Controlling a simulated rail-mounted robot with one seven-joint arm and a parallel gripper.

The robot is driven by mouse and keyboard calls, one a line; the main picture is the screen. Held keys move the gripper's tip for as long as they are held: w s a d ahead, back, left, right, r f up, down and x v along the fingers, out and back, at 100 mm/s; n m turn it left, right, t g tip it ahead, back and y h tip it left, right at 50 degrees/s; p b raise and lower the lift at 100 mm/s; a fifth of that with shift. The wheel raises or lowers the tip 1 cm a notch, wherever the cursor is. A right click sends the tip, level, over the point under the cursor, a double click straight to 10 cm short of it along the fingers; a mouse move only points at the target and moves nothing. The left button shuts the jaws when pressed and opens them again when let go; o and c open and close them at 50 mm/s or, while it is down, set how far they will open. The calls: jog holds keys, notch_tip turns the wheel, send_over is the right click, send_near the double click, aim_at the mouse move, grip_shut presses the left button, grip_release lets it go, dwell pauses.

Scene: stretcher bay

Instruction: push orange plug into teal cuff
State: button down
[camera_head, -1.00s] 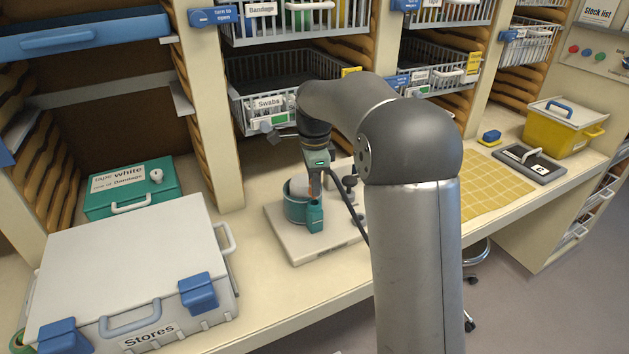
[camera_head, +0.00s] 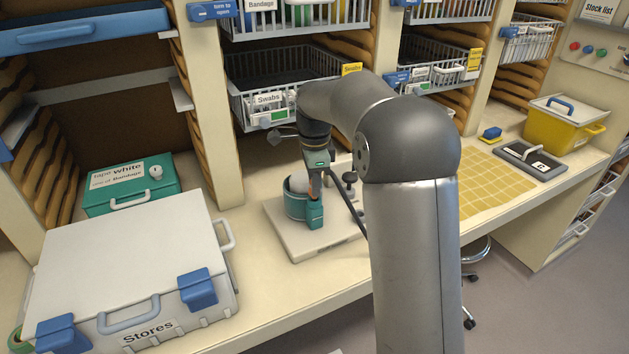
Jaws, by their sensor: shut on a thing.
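The teal cuff (camera_head: 293,208) is a round band around a pale cylinder on a light board on the counter. A small upright teal block (camera_head: 315,216) shows at its right front. My gripper (camera_head: 315,190) points down right above that block, at the cuff's right side, and is shut. A small bit of orange, the orange plug (camera_head: 313,199), shows at the gripper's tip, at the top of the teal block. The fingers and the block hide most of the plug. How deep it sits in the cuff I cannot tell.
A dark knob (camera_head: 349,180) stands on the board (camera_head: 285,238) just right of my gripper. The large Stores case (camera_head: 120,265) and the teal box (camera_head: 130,186) are at the left. The Swabs basket (camera_head: 250,95) hangs behind. The yellow grid mat (camera_head: 490,185) at the right is bare.

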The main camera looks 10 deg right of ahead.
jog(key=shift+f+b, duration=0.4)
jog(key=shift+f, duration=0.4)
jog(key=c, duration=1.2)
grip_release()
jog(key=shift+o, duration=0.2)
jog(key=shift+r, duration=0.15)
notch_tip(320, 180, up, 16)
jog(key=s+f+n, duration=0.6)
jog(key=s, duration=0.5)
jog(key=s+f+n, duration=0.6)
jog(key=s, duration=0.5)
jog(key=s+f+n, duration=0.6)
jog(key=s+f, duration=0.1)
jog(key=s, duration=0.4)
jog(key=shift+s+t, duration=0.25)
jog(key=shift+t, duration=0.05)
